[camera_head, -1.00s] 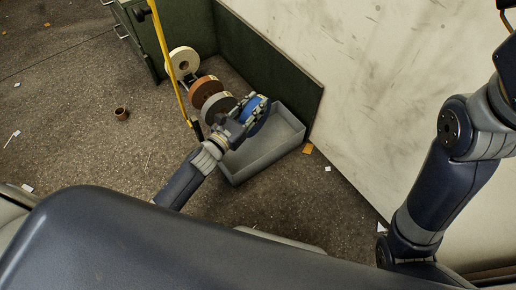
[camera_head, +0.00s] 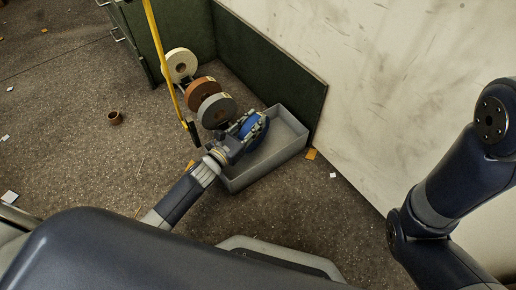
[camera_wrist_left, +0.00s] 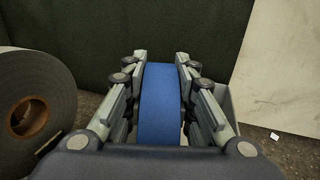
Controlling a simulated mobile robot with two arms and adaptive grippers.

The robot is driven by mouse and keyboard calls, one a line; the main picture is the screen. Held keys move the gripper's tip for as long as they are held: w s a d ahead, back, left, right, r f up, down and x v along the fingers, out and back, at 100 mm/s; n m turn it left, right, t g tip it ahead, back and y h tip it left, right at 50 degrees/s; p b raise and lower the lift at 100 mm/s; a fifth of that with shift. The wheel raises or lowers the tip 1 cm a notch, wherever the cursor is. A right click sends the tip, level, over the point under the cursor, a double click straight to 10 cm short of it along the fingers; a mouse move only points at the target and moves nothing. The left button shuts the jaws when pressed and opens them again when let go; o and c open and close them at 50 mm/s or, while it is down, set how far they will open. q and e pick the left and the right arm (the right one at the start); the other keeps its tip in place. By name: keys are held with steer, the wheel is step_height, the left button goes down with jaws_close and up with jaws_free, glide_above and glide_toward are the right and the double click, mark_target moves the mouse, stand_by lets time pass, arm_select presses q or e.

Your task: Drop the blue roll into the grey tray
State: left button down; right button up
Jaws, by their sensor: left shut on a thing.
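The blue roll (camera_head: 252,126) is held in my left gripper (camera_head: 244,128), above the left part of the grey tray (camera_head: 276,151) in the head view. In the left wrist view the blue roll (camera_wrist_left: 160,105) stands on edge between the two fingers of my left gripper (camera_wrist_left: 161,65), which is shut on it. The tray is open-topped and stands on the floor by the green panel; a piece of its wall (camera_wrist_left: 223,98) shows behind the right finger. The gripper hides part of the tray. My right arm shows at the right, but its gripper is out of view.
A grey roll (camera_head: 217,111), a brown roll (camera_head: 201,92) and a cream roll (camera_head: 180,65) stand in a row left of the tray. A yellow pole (camera_head: 162,50) rises beside them. A green panel (camera_head: 268,62) and pale wall (camera_head: 375,95) bound the far side.

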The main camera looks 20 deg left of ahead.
arm_select(q)
steer(key=c, duration=1.2)
jaws_free()
steer(key=shift+c, duration=0.2)
steer(key=shift+s+a+f, duration=0.1)
steer(key=shift+s+a, duration=0.05)
steer(key=shift+s, duration=0.35)
steer(key=v, duration=1.1)
